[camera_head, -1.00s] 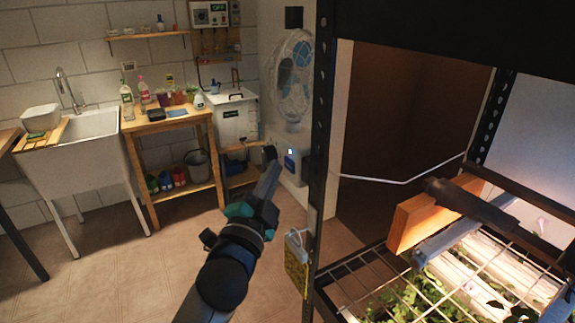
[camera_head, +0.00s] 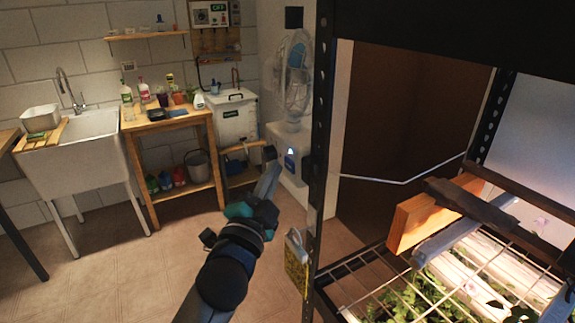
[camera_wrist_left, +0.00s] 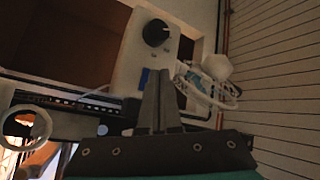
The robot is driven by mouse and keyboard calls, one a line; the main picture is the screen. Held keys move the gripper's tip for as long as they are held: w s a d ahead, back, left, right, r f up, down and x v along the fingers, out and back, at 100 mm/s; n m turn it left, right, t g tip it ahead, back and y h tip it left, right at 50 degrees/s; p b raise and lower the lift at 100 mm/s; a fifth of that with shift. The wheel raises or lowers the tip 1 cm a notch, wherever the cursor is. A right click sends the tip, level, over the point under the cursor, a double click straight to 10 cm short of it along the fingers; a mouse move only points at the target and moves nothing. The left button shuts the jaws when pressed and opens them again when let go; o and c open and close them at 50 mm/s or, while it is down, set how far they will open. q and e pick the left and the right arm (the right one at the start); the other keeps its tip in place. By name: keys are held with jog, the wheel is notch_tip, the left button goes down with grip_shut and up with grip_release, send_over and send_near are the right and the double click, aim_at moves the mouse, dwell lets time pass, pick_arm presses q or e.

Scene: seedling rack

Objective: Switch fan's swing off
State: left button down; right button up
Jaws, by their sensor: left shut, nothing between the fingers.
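The fan (camera_head: 295,78) has a pale round wire cage and stands on a white base unit (camera_head: 289,135) beside the wall, just left of the dark rack post. Its head is turned partly edge-on. A small blue-lit label shows on the unit's front. My left gripper (camera_head: 270,160) is shut and empty, its tip overlapping the unit's lower left in the head view; the gap in depth is unclear. In the left wrist view, the shut fingers (camera_wrist_left: 157,98) point at a white panel with a round black knob (camera_wrist_left: 156,33). A pale wire cage shows to their right. No swing control is readable.
The rack post (camera_head: 320,130) and wire shelf (camera_head: 365,285) with seedlings stand close on the right. The floor between is clear.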

pick_arm(q)
jog(key=shift+w+d, duration=0.1)
jog(key=shift+d, duration=0.1)
jog(key=shift+w+d, duration=0.2)
jog(key=shift+d, duration=0.1)
dwell(0.7)
jog(key=shift+s+a+p, duration=0.3)
jog(key=shift+a, duration=0.2)
jog(key=s+a, duration=0.1)
jog(key=a, duration=0.1)
jog(key=s+a+p, duration=0.1)
jog(key=s+a, duration=0.1)
jog(key=a, duration=0.1)
jog(key=shift+s, duration=0.2)
dwell(0.3)
